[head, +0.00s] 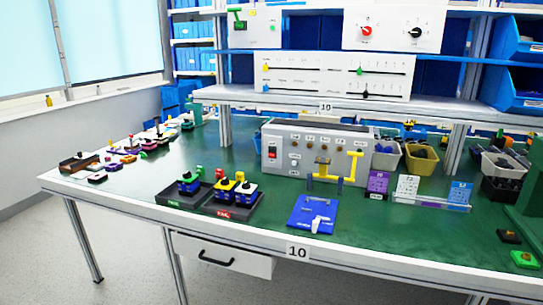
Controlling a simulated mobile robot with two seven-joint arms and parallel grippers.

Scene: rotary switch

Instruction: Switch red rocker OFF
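A red rocker switch (272,153) sits in a dark frame at the left end of the front face of a grey control box (310,168). The box stands on the green table, under the shelf. The rocker is too small to tell which side is pressed in. A white switch or knob (294,161) sits to the right of the rocker, and a row of small knobs (325,140) runs along the upper face. Neither of my grippers shows in the head view.
A yellow fixture (350,168) stands before the box's right half. A blue board (313,214) and black trays (210,198) with small assemblies lie nearer the front edge. Bins (422,160) stand to the right. Shelf panels (333,76) hang above. Green table surface (275,193) before the rocker is clear.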

